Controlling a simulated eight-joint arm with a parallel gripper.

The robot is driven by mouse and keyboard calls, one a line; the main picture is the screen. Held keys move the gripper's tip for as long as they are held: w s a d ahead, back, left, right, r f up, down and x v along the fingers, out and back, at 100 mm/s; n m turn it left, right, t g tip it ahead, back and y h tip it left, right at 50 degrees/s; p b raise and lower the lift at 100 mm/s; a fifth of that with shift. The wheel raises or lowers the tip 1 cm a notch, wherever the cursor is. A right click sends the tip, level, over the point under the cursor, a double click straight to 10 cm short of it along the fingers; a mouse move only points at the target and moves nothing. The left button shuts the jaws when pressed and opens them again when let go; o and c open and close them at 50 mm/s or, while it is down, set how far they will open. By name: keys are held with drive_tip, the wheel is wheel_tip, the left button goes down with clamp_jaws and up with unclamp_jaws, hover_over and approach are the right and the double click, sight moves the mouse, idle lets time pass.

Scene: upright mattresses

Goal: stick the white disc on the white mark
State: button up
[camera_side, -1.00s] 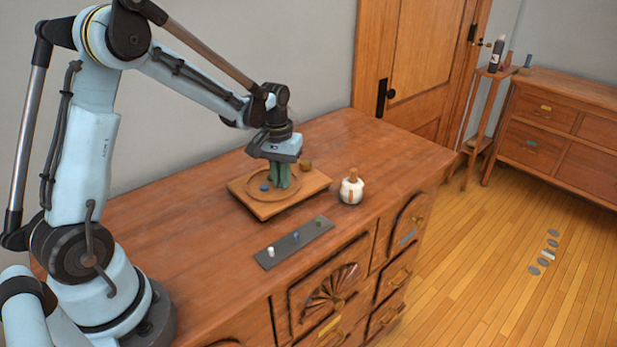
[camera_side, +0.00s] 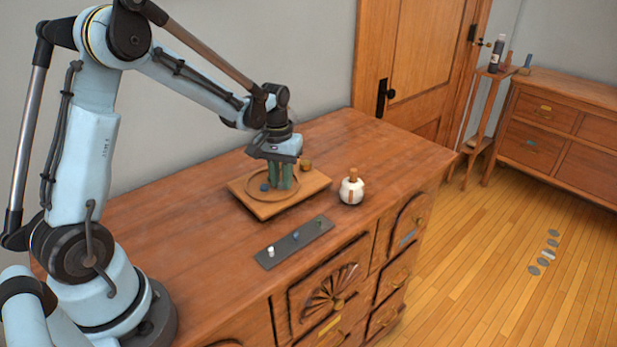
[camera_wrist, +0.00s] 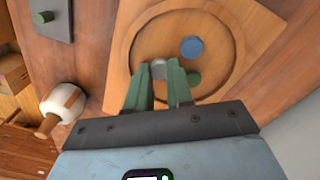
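A pale grey-white disc (camera_wrist: 158,69) lies in the round recess of the wooden tray (camera_side: 262,209); the fingers hide it in the side view. My gripper (camera_wrist: 159,72) points down over the tray with its two green fingertips either side of this disc. Whether they press on it cannot be told. A blue disc (camera_wrist: 191,48) and a green disc (camera_wrist: 193,78) lie to its right in the wrist view. A dark strip (camera_side: 283,246) in front of the tray carries a small white piece (camera_side: 271,252) at its left end, a blue one (camera_side: 296,237) and a green one (camera_side: 318,223).
A small brown object (camera_side: 305,165) is at the tray's far side. The dresser top (camera_side: 180,230) is clear to the left of the strip.

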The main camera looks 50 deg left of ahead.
drive_tip(key=shift+r, duration=1.5)
drive_tip(key=o, duration=0.6)
drive_tip(key=shift+r, duration=2.05)
